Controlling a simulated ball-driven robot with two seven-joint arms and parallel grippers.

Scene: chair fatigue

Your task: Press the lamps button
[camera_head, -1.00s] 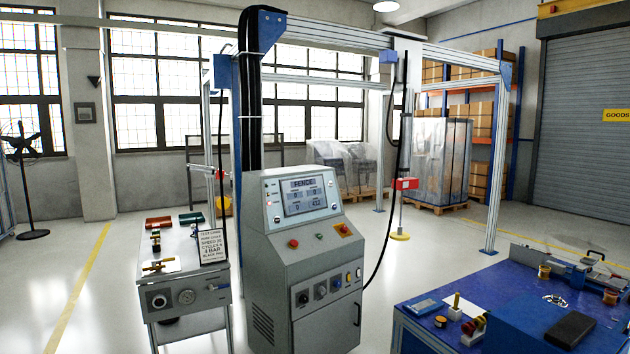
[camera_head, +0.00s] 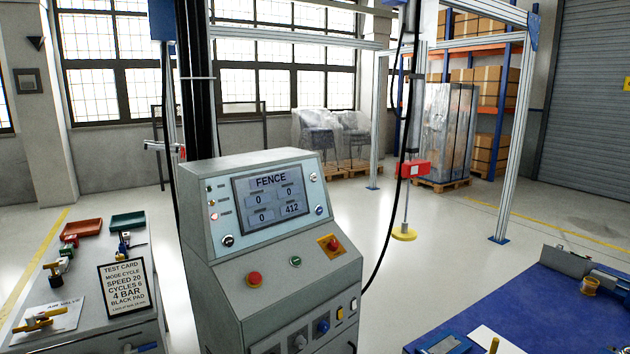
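The grey control console (camera_head: 270,250) stands in the middle of the view. Its screen (camera_head: 270,195) reads FENCE, with zeros and 412. A red button (camera_head: 254,279), a small green button (camera_head: 295,261) and a red mushroom button on a yellow plate (camera_head: 333,244) are on the sloped ledge. Lower switches include a blue knob (camera_head: 322,327) and a yellow one (camera_head: 340,314). I cannot read which is the lamps button. Neither gripper is in view.
A left bench (camera_head: 85,335) holds a test card (camera_head: 127,290), red and green trays (camera_head: 128,222) and brass fittings. A blue-topped table (camera_head: 535,310) is at the right front. A hanging rod with a yellow pad (camera_head: 403,233) and a cable are right of the console.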

